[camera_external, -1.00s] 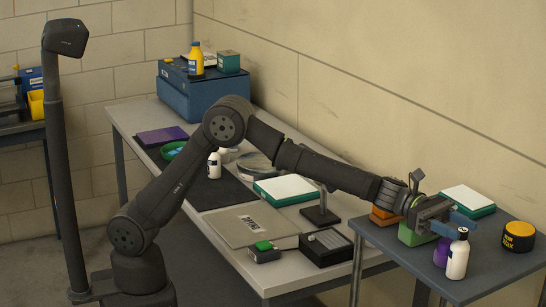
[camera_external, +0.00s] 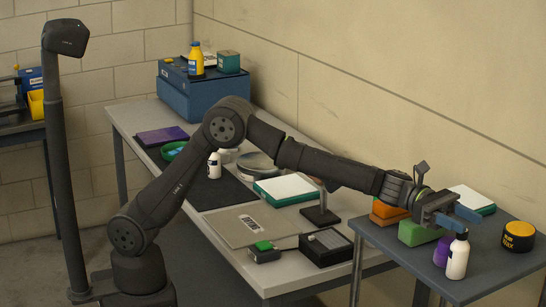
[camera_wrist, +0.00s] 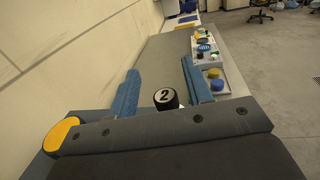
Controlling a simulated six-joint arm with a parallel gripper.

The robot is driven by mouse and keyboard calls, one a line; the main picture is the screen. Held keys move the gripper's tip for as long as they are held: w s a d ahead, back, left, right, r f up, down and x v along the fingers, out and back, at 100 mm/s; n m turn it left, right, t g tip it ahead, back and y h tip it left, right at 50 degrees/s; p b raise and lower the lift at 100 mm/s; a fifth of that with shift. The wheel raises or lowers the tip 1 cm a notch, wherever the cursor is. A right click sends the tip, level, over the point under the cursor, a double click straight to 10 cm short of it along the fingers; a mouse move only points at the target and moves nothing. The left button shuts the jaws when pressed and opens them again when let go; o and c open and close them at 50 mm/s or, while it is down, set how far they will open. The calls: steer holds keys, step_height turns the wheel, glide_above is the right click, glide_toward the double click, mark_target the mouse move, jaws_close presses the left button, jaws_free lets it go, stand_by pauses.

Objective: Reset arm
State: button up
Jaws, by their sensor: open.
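My gripper (camera_external: 465,217) is open and empty above the small dark table (camera_external: 495,270) on the right. Its two blue fingers also show spread apart in the wrist view (camera_wrist: 159,70). A white bottle with a black cap (camera_external: 457,261) stands upright just below the fingers. In the wrist view, the black cap marked 2 (camera_wrist: 166,98) shows between the fingers, nearer their base. Whether the fingers clear the cap fully is hard to tell.
Beside the bottle are a purple container (camera_external: 441,252), a green block (camera_external: 416,233), an orange block (camera_external: 388,213) and a black jar with a yellow lid (camera_external: 518,237). A green-and-white box (camera_external: 472,197) sits behind. The long grey table (camera_external: 222,270) holds several items. A wall runs behind.

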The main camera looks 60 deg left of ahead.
steer(key=shift+a+f, duration=0.25)
steer(key=shift+f, duration=0.3)
steer(key=shift+a+f, duration=0.2)
steer(key=shift+f, duration=0.3)
steer(key=s+a, duration=0.2)
steer(key=a, duration=0.9)
steer(key=d, duration=0.4)
steer(key=w+d, duration=0.1)
steer(key=d, duration=0.3)
steer(key=w+d, duration=0.1)
steer(key=d, duration=0.2)
steer(key=shift+d, duration=0.4)
step_height(320, 180, up, 5)
steer(key=shift+f, duration=0.2)
steer(key=s+d+r, duration=0.2)
steer(key=s+r, duration=0.5)
steer(key=s, duration=0.5)
steer(key=w+a+r+n+t+y, duration=0.2)
steer(key=w+a+n+t+y, duration=0.35)
steer(key=w+a, duration=1.85)
steer(key=w+a+n+t+y, duration=0.2)
steer(key=a, duration=0.9)
steer(key=w+a+n+t+y, duration=0.2)
steer(key=a+t, duration=0.1)
steer(key=a, duration=0.9)
steer(key=w+a+r+n+t+y, duration=0.1)
steer(key=w+a+n+t+y, duration=0.1)
steer(key=a, duration=0.9)
steer(key=shift+a+t, duration=0.4)
steer(key=shift+t, duration=0.35)
